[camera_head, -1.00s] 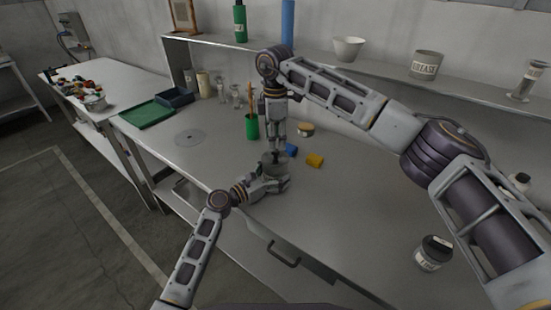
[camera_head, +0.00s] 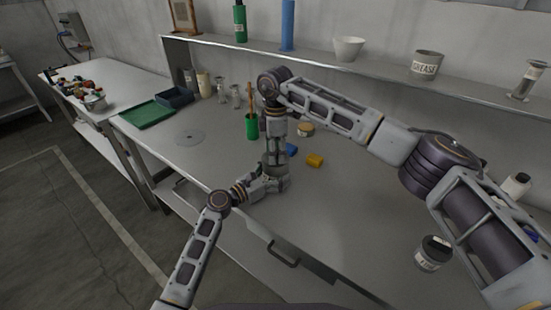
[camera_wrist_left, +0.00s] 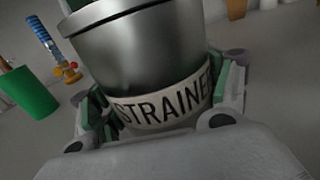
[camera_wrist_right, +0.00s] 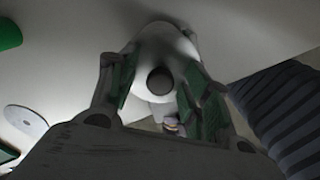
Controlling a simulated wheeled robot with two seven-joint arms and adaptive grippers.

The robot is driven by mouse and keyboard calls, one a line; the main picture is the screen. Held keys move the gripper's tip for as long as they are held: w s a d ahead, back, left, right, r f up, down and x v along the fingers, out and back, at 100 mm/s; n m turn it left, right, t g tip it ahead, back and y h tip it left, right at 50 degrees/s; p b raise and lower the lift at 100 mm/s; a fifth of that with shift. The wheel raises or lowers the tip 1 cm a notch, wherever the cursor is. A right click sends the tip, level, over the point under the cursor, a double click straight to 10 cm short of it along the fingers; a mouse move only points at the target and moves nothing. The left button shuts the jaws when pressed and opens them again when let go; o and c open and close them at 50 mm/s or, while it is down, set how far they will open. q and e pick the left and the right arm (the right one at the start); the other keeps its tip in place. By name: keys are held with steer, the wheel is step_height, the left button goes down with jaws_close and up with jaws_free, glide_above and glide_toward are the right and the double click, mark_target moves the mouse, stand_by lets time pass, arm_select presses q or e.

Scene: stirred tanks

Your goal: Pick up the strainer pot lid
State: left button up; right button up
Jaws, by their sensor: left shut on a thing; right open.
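The strainer pot (camera_wrist_left: 140,55) is a grey metal pot with a pale STRAINER label, upright in the left wrist view. My left gripper (camera_head: 275,180) is shut on its body, with fingers on both sides. The pot's lid (camera_wrist_right: 150,48) shows from above in the right wrist view as a pale round disc with a dark round knob (camera_wrist_right: 160,81). My right gripper (camera_head: 276,158) points down over the pot. Its open fingers stand either side of the knob; I cannot tell whether they touch it. In the head view the grippers mostly hide pot and lid.
A green cup (camera_head: 252,128) with brown sticks stands behind the grippers. A labelled jar (camera_head: 433,253) stands at right. A flat grey disc (camera_head: 190,138) lies at left.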

steer(key=shift+c, duration=0.3)
jaws_close()
steer(key=shift+r, duration=0.1)
steer(key=shift+r, duration=4.95)
steer(key=shift+r, duration=2.45)
